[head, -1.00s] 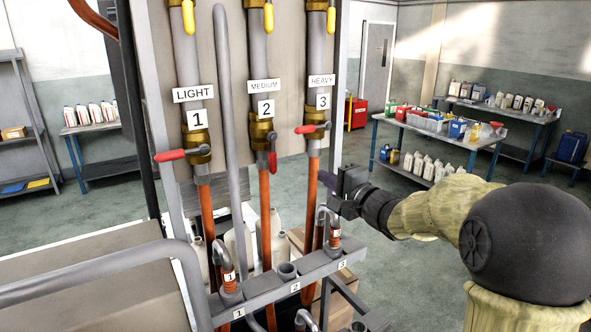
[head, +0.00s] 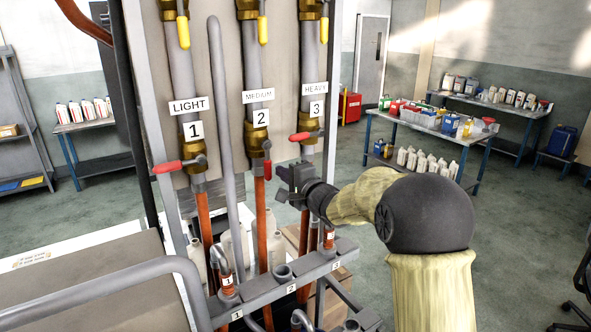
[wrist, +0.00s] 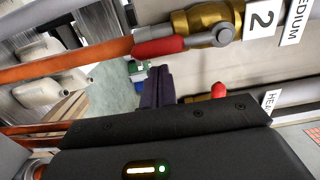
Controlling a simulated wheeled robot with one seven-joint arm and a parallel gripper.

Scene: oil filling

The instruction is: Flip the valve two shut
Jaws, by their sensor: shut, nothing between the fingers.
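Valve two (head: 257,140) is a brass valve on the middle pipe below the "MEDIUM" and "2" labels. Its red handle (head: 267,169) points down along the pipe. In the wrist view the brass body (wrist: 205,22) and red handle (wrist: 160,47) lie along the upper part. My gripper (head: 281,182) is just right of and slightly below the handle in the head view. Its dark purple fingers (wrist: 155,88) are shut and empty, and show apart from the handle in the wrist view.
Valve one's red handle (head: 168,167) and valve three's red handle (head: 300,136) both stick out to the left. A grey pipe (head: 222,120) rises left of valve two. A numbered rail (head: 262,291) crosses below. Shelves with bottles (head: 425,160) stand behind on the right.

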